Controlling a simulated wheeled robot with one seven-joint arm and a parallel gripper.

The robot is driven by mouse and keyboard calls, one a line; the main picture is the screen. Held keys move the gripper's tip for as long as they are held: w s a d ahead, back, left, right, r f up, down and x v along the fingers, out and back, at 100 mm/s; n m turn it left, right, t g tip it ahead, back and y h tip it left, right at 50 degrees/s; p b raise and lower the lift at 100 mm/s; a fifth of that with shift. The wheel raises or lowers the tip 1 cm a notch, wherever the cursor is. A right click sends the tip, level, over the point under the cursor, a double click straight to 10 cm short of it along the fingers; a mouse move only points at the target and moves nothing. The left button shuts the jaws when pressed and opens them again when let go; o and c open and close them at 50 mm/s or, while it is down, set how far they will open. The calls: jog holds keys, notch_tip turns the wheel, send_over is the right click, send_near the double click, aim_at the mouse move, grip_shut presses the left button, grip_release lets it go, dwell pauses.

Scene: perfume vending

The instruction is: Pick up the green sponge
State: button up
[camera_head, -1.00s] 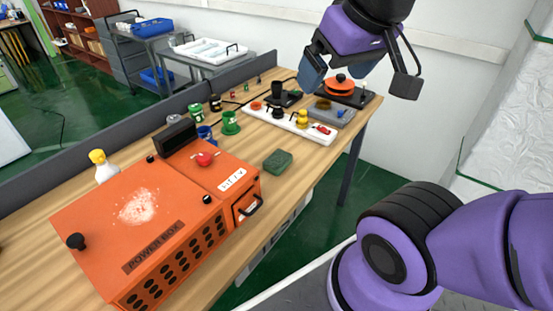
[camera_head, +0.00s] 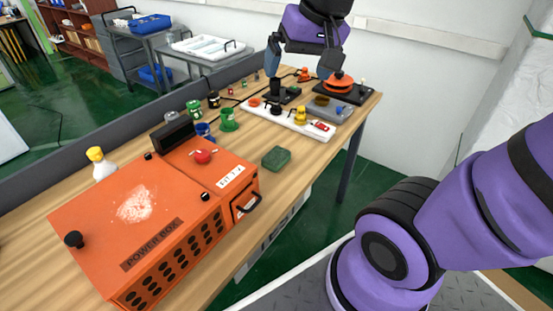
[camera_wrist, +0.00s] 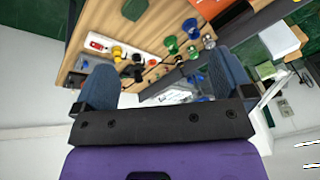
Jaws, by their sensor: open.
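The green sponge (camera_head: 276,158) is a small dark-green block lying flat on the wooden table, right of the orange power box. In the wrist view the green sponge (camera_wrist: 134,9) shows near the top edge. My gripper (camera_head: 301,62) is at the far end of the table, raised above the items there, well away from the sponge. Its two blue-grey fingers are spread wide, and nothing is held. In the wrist view my gripper (camera_wrist: 167,80) also shows its fingers far apart, with table items visible beyond them.
The orange power box (camera_head: 135,215) fills the near left of the table (camera_head: 250,188). Behind the sponge stand a white strip (camera_head: 315,129) with several knobs, a grey tray (camera_head: 335,109) and a green cup-like item (camera_head: 229,121). Bare wood surrounds the sponge.

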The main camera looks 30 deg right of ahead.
jog(key=w+f+m+g, duration=0.1)
jog(key=w+f+m, duration=0.1)
jog(key=w+f, duration=0.35)
jog(key=m+g+h, duration=0.1)
jog(key=m+g, duration=0.2)
jog(key=m, duration=0.6)
send_over(274, 157)
notch_tip(274, 157, down, 24)
jog(key=shift+s+f, duration=0.15)
jog(key=shift+f, duration=0.1)
notch_tip(274, 157, down, 10)
jog(key=shift+f, duration=0.1)
jog(key=c, duration=1.1)
jog(key=shift+o, duration=0.2)
